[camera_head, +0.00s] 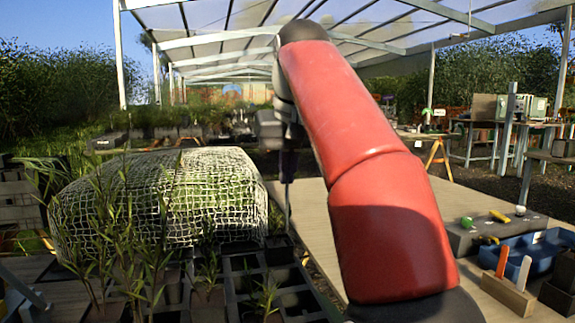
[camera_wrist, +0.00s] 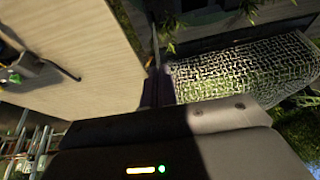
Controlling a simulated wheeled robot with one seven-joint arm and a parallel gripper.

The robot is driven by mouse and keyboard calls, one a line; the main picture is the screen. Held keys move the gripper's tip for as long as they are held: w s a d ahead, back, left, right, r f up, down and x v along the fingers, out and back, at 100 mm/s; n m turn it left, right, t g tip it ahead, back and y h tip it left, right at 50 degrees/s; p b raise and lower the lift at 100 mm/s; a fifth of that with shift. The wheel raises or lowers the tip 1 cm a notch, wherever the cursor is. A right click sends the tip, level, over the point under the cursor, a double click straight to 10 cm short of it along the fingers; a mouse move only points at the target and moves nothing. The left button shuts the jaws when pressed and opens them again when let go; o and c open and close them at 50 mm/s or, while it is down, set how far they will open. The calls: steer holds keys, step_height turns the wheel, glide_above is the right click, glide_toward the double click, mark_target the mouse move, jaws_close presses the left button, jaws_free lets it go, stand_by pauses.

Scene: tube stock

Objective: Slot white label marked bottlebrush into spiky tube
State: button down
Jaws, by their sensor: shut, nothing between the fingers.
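My gripper (camera_head: 288,165) hangs beside the netted mound, above the edge between the tube tray and the table; its fingers are shut with nothing between them. The fingers also show in the wrist view (camera_wrist: 157,88). A white label (camera_head: 523,272) stands in a wooden block at the far right, beside an orange label (camera_head: 502,258), well away from the gripper. Its writing is too small to read. Several leafy plants stand in dark square tubes at left, including one narrow-leaved plant (camera_head: 265,298) near the front. I cannot tell which is the spiky tube.
A white netted mound (camera_head: 160,195) stands behind the dark tube tray (camera_head: 245,262). The wooden table (camera_head: 420,215) is mostly bare. A blue bin (camera_head: 545,250) and the wooden block (camera_head: 507,294) are at right. A thin upright strip (camera_head: 288,208), unclear what, shows below the gripper.

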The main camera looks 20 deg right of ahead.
steer(key=shift+f, duration=0.35)
steer(key=shift+f+b, duration=2.3)
steer(key=shift+f, duration=0.6)
steer(key=c, duration=1.6)
jaws_free()
steer(key=shift+c, duration=0.2)
steer(key=shift+r, duration=0.1)
steer(key=p+v, duration=0.3)
steer(key=v, duration=0.4)
steer(key=shift+s+r+p, duration=0.2)
steer(key=shift+r+p, duration=0.05)
steer(key=shift+p, duration=0.05)
